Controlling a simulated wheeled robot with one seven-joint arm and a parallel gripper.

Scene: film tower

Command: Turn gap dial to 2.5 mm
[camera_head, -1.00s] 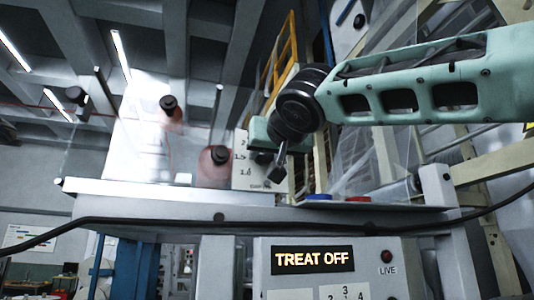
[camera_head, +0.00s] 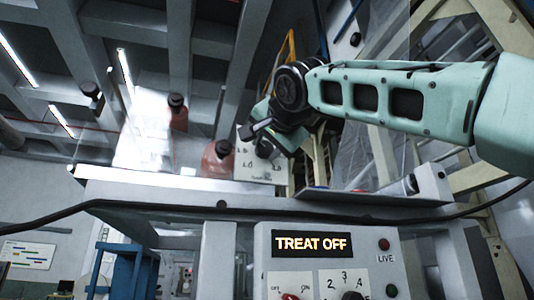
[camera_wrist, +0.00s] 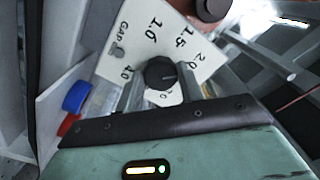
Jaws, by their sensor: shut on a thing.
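The gap dial (camera_wrist: 160,73) is a round black knob on a white plate marked GAP (camera_wrist: 133,38). My gripper (camera_wrist: 160,86) is shut on the dial, one finger on each side. I cannot read clearly where the knob points. In the head view the plate (camera_head: 246,172) stands above the ledge, and my gripper (camera_head: 266,140) covers part of it.
A panel with a TREAT OFF display (camera_head: 311,244) and its own switches and knob is below the ledge (camera_head: 150,194). A reddish rounded part with a black cap (camera_head: 217,158) stands left of the plate. Blue (camera_wrist: 76,96) and red (camera_wrist: 68,124) buttons are close by.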

